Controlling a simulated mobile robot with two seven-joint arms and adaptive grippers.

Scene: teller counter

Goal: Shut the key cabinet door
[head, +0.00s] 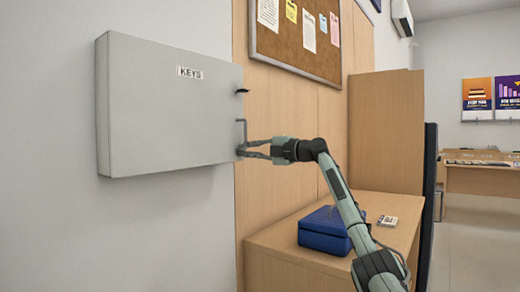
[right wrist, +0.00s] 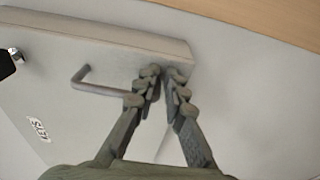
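The key cabinet (head: 103,110) is a pale grey box on the wall at the left of the head view. Its door (head: 165,120) bears a KEYS label and shows no clear gap along its edges. A bar handle (head: 241,130) is near the door's right edge; the right wrist view also shows the handle (right wrist: 92,84). My right gripper (head: 242,151) is at the handle's lower end. My left gripper is out of view.
A small dark part (head: 242,91) sticks out above the handle. A blue box (head: 325,232) and a small white item (head: 387,221) rest on the wooden counter (head: 285,262) below my right arm. A corkboard (head: 290,50) hangs behind. A wooden partition (head: 385,130) stands right.

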